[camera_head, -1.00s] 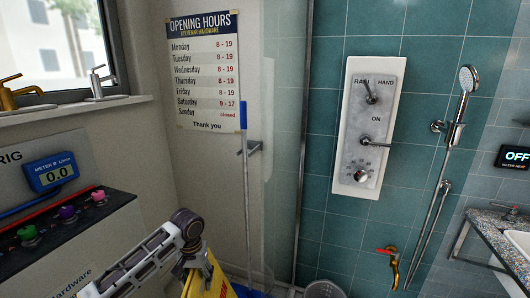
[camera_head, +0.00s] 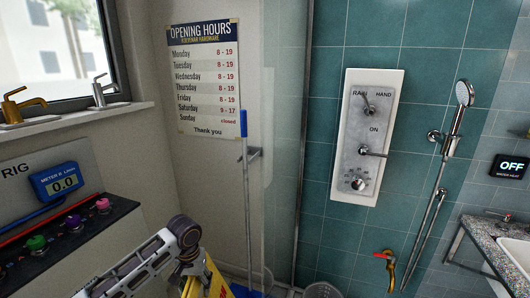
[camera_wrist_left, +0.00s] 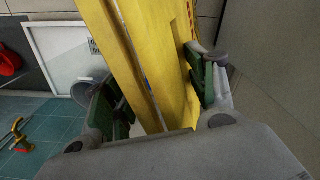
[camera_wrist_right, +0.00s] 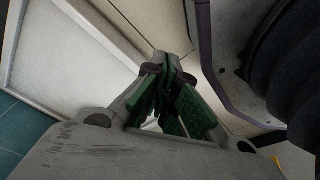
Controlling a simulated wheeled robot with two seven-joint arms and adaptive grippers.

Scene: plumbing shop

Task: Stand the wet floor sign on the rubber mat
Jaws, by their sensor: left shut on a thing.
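The yellow wet floor sign (camera_head: 215,284) shows at the bottom of the head view, mostly cut off by the frame edge. In the left wrist view the sign (camera_wrist_left: 152,60) runs between the green-padded fingers of my left gripper (camera_wrist_left: 160,92). The left gripper is shut on it; its arm also shows in the head view. My right gripper (camera_wrist_right: 168,105) shows only in its wrist view, with its green pads close together and nothing seen between them. I cannot make out the rubber mat for certain in any view.
A white-framed tray (camera_wrist_left: 55,35) lies beside the sign in the left wrist view, with a dark surface and a red object (camera_wrist_left: 8,62) left of it. A test rig (camera_head: 60,240) stands at left, a blue-topped pole (camera_head: 246,190) by the wall, and a sink counter (camera_head: 490,240) at right.

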